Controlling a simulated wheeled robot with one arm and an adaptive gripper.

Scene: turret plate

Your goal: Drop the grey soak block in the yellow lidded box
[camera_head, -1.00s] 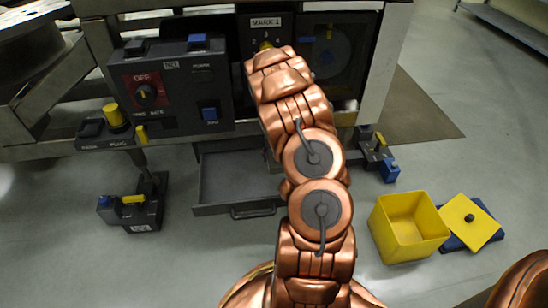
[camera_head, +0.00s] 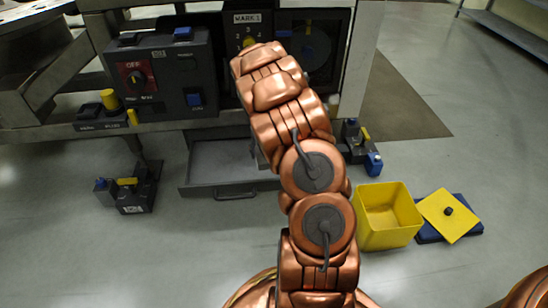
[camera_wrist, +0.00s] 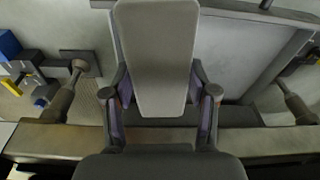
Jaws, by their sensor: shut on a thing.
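The grey soak block (camera_wrist: 157,60) is a flat, pale grey, rounded slab in the wrist view. My gripper (camera_wrist: 160,93) is shut on it, with one finger at each side. In the head view my own arm hides the gripper and the block. The yellow box (camera_head: 388,240) stands open on the floor at the right of the head view, and I see nothing inside it. Its yellow lid (camera_head: 438,222) with a dark knob lies apart, to the right of the box, on a blue flat thing (camera_head: 470,230). My gripper is away from the box, up by the bench.
A bench with a control box (camera_head: 165,75) and a MARK 1 panel (camera_head: 247,18) lies ahead. An open drawer (camera_head: 230,192) juts out below. A dark and blue device (camera_head: 374,163) stands behind the box, and another (camera_head: 130,190) at the left.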

